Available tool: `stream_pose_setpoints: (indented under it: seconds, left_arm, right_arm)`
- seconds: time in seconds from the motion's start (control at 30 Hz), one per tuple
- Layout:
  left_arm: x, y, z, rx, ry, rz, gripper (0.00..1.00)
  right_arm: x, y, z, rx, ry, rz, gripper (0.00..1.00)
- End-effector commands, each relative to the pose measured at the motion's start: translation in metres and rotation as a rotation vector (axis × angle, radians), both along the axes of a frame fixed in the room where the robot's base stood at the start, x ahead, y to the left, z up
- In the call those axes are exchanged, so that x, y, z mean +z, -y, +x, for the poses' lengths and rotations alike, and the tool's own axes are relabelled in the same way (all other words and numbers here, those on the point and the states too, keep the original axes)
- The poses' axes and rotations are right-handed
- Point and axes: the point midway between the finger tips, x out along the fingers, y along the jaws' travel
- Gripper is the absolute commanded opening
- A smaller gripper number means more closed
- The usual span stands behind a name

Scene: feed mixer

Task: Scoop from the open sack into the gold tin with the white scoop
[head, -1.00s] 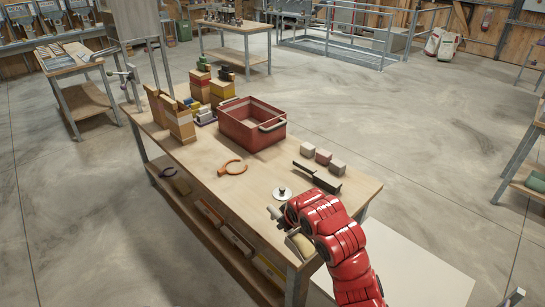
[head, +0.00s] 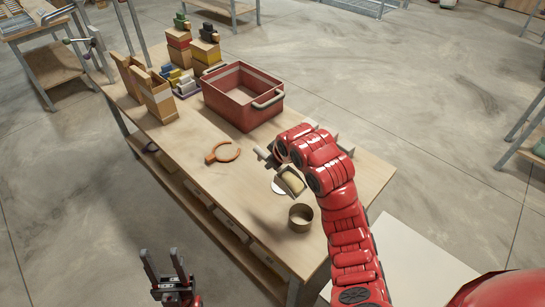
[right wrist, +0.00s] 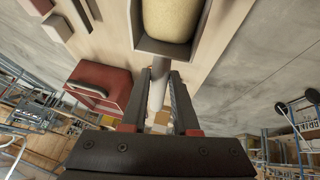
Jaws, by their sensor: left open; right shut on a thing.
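The scoop (head: 292,182), with a whitish handle and a pale yellowish load in its bowl, is held above the table by my right gripper (head: 280,158). In the right wrist view, the fingers (right wrist: 160,88) are shut on its handle, with the loaded bowl (right wrist: 170,22) beyond them. The gold tin (head: 301,217) stands upright and open-topped near the table's front edge, nearer than the scoop and apart from it. Tan paper sacks (head: 155,97) stand at the table's far left; I cannot tell which is open. My left gripper (head: 163,262) is open and empty, off the table's front side.
A red crate (head: 242,98) stands mid-table, with an orange ring-shaped tool (head: 222,152) in front. Small coloured blocks (head: 181,82) and stacked boxes (head: 205,48) stand at the back. The table's left front is clear.

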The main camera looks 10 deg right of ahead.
Motion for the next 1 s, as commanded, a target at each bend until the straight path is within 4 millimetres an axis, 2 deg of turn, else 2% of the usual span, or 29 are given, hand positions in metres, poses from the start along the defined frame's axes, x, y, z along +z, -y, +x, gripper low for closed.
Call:
stream_pose_setpoints:
  seconds: [1.0]
  left_arm:
    - [-0.007, 0.000, 0.000, 0.000, 0.000, 0.000, 0.50]
  right_arm:
    - [-0.031, -0.001, 0.000, 0.002, 0.000, 0.001, 0.00]
